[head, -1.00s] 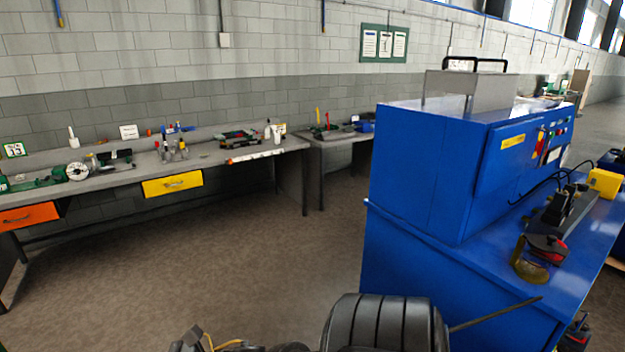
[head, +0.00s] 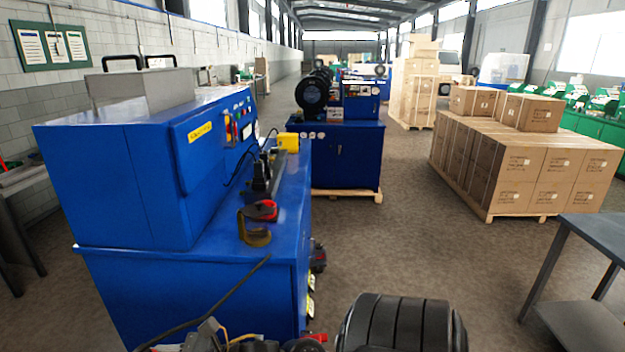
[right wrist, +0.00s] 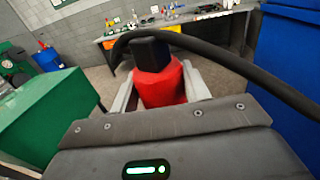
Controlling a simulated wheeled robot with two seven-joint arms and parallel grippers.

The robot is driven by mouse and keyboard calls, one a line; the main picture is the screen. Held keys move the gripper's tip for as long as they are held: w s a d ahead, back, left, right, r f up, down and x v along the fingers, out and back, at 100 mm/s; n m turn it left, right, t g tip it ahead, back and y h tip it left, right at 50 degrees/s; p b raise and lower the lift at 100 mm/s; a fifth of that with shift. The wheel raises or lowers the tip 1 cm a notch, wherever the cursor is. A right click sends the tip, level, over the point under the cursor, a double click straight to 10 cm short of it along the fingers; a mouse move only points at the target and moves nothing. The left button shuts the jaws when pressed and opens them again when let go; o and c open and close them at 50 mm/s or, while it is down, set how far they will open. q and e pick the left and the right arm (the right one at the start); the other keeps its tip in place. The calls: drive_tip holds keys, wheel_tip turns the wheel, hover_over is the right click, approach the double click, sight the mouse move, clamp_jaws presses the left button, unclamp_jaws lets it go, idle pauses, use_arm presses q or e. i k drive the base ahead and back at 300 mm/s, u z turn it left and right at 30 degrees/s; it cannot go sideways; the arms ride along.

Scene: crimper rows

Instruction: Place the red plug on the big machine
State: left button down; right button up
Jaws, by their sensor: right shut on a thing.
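The red plug (right wrist: 160,84) shows in the right wrist view, a red body with a black end and a thick black cable curving away to the right. My right gripper (right wrist: 160,92) is shut on it, with one pale finger on each side. The big blue machine (head: 125,180) stands at the left of the head view, with a yellow label and a control panel on its side. A blue surface also shows at the right edge of the right wrist view. My left gripper is not in view.
A black and red item (head: 262,210) lies on the machine's blue ledge near a yellow block (head: 288,141). A smaller blue machine (head: 345,150) stands behind. Stacked cartons (head: 540,165) and a grey table (head: 590,240) are at right. A green cabinet (right wrist: 55,120) shows in the wrist view. Open floor lies between.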

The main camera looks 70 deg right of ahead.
sight(288, 201)
drive_tip(key=z, duration=1)
drive_tip(key=i, duration=0.1)
drive_tip(key=z, duration=0.1)
